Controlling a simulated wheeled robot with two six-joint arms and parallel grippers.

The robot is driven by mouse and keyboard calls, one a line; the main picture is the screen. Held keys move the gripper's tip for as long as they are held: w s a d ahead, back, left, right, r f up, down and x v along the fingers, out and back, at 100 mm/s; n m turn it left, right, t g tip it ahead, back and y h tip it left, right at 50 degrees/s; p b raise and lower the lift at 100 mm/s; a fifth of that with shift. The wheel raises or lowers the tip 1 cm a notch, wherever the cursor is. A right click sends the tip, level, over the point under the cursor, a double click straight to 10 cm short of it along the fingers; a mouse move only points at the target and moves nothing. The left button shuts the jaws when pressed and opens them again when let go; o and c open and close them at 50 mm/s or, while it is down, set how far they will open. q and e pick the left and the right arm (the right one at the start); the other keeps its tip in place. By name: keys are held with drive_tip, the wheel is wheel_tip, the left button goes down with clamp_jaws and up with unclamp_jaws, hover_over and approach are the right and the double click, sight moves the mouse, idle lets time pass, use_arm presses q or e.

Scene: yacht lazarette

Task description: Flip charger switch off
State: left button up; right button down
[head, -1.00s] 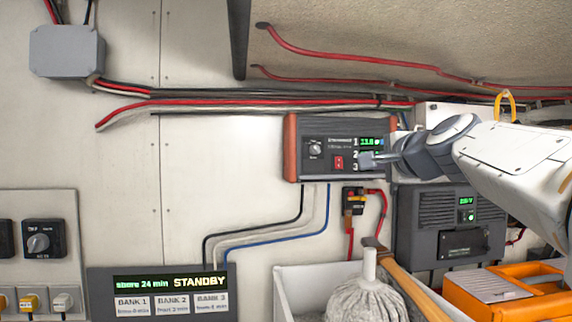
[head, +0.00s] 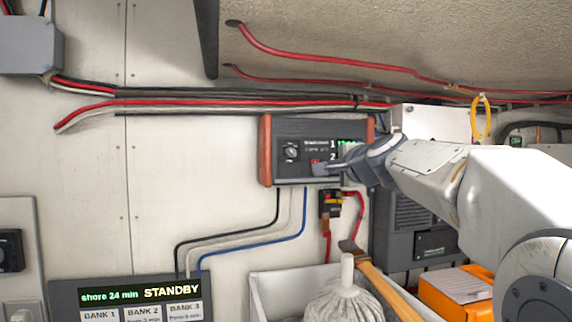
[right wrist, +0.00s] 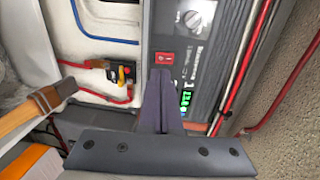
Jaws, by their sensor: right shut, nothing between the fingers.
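The charger (head: 290,128) is a dark box with red-brown end caps, fixed to the white wall in the head view. It has a round knob, a green display and a red rocker switch. In the right wrist view the red switch (right wrist: 164,58) shows just beyond the fingertips. My right gripper (head: 325,168) is shut and empty, with its tips at the switch and hiding most of it in the head view. The closed fingers also show in the right wrist view (right wrist: 160,76). I cannot tell whether they touch the switch. My left gripper is out of view.
Red and black cables (head: 230,97) run along the wall above the charger. A black and yellow fuse holder (head: 331,203) hangs below it. A white bin (head: 268,287) with a mop head (head: 345,299) stands below. A STANDBY panel (head: 65,297) is at lower left.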

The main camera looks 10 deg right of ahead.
use_arm(q)
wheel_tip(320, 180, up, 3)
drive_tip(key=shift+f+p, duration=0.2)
drive_tip(key=shift+p, duration=0.85)
use_arm(e)
drive_tip(key=w, duration=0.7)
drive_tip(key=shift+w+f, duration=0.25)
drive_tip(key=shift+f, duration=0.2)
drive_tip(key=shift+a, duration=0.1)
